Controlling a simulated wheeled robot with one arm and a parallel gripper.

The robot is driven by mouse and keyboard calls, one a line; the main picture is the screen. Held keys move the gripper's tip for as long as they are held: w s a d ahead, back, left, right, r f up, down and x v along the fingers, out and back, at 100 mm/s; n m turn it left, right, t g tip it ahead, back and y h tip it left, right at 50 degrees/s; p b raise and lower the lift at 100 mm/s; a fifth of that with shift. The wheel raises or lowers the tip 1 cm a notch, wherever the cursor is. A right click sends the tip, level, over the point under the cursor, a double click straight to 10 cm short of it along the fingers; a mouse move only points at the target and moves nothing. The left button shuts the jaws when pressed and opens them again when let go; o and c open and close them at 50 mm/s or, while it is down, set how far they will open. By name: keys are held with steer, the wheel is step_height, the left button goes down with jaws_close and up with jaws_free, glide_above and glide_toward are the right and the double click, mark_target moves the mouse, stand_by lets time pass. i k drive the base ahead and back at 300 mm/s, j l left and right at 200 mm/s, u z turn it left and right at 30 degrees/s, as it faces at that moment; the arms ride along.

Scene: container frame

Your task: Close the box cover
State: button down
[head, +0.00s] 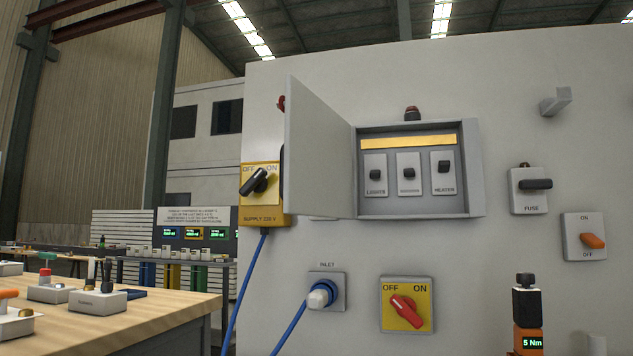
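The box cover (318,150) is a flat grey door. It stands open, swung out from the left side of the grey wall box (478,170). Inside the open box are a yellow strip (408,142) and three small black-handled switches (408,174); one label reads like "HEATER". The cover hides part of the yellow supply switch panel behind it. My gripper is not in view.
The box is on a large pale panel with a supply switch (258,185), an inlet plug (322,294), a red rotary switch (405,308), a fuse handle (534,184) and an orange switch (592,240). An orange tool marked 5 Nm (528,335) stands at the lower right. A wooden bench (150,318) is at the left.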

mark_target(315, 173)
steer(key=i+j+z, duration=0.1)
steer(key=j, duration=0.2)
steer(key=i+j+z, duration=0.1)
steer(key=j, duration=0.25)
steer(key=i+j+z, duration=0.1)
steer(key=i+j, duration=0.15)
steer(key=i+j+z, duration=0.1)
steer(key=j, duration=0.35)
